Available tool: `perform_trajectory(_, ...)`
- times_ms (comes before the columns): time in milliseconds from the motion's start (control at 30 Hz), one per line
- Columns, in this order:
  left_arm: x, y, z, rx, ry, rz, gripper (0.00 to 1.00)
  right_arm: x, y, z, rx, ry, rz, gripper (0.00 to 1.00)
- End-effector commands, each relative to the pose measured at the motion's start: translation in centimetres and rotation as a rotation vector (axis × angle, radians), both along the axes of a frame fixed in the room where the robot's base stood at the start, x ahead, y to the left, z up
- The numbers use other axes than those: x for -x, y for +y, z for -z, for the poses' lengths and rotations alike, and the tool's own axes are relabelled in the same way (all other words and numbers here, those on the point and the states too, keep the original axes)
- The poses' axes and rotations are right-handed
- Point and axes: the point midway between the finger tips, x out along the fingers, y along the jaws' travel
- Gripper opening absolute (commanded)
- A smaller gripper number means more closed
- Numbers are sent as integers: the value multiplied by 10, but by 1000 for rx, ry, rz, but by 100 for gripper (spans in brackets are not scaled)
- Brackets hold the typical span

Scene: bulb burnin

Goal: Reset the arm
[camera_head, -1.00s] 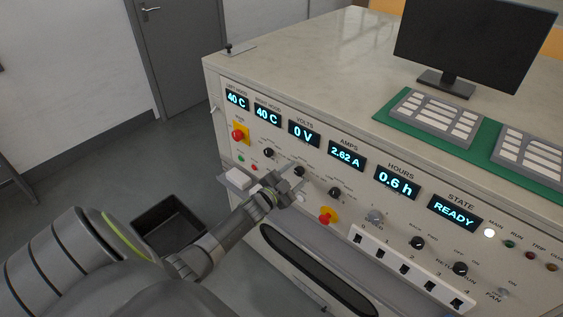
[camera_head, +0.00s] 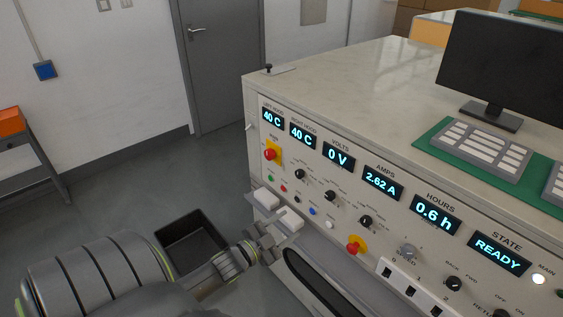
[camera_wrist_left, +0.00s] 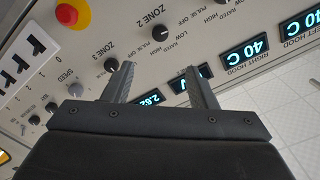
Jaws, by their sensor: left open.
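My left arm comes in from the left in the head view. Its gripper (camera_head: 268,242) hangs in front of the lower left part of the control panel (camera_head: 322,172), near two small white blocks. In the left wrist view the gripper (camera_wrist_left: 158,82) has its two fingers apart with nothing between them. The panel behind them appears turned over, with a ZONE 3 knob (camera_wrist_left: 111,64) and the amps display (camera_wrist_left: 150,98) near the fingers. No contact with the panel is visible. My right gripper is not in view.
A black open bin (camera_head: 190,240) stands on the floor left of the bench. A monitor (camera_head: 505,62) and a keypad (camera_head: 487,145) on a green mat are on the bench top. The panel carries a red mushroom button (camera_head: 270,154) and a READY display (camera_head: 499,253). Grey floor lies open at left.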

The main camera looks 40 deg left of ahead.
Motion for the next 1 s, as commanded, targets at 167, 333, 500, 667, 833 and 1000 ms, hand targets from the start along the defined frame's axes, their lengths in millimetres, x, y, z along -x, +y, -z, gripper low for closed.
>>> perform_trajectory(167, 9, 1, 0, 0, 0, 0, 52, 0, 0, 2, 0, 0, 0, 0)
perform_trajectory(333, 10, 1, -1, 1, -1, 0, 52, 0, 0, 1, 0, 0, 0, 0)
perform_trajectory(500, 10, 1, -1, 0, 0, 0, 52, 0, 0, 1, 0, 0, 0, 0)
perform_trajectory(667, 10, 1, 0, 0, 0, 0, 52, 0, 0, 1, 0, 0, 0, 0)
perform_trajectory(833, 11, 4, 12, 10, 27, -17, 52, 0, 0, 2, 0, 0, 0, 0)
perform_trajectory(1000, 31, 21, 91, 78, 212, -125, 52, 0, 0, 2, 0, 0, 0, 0)
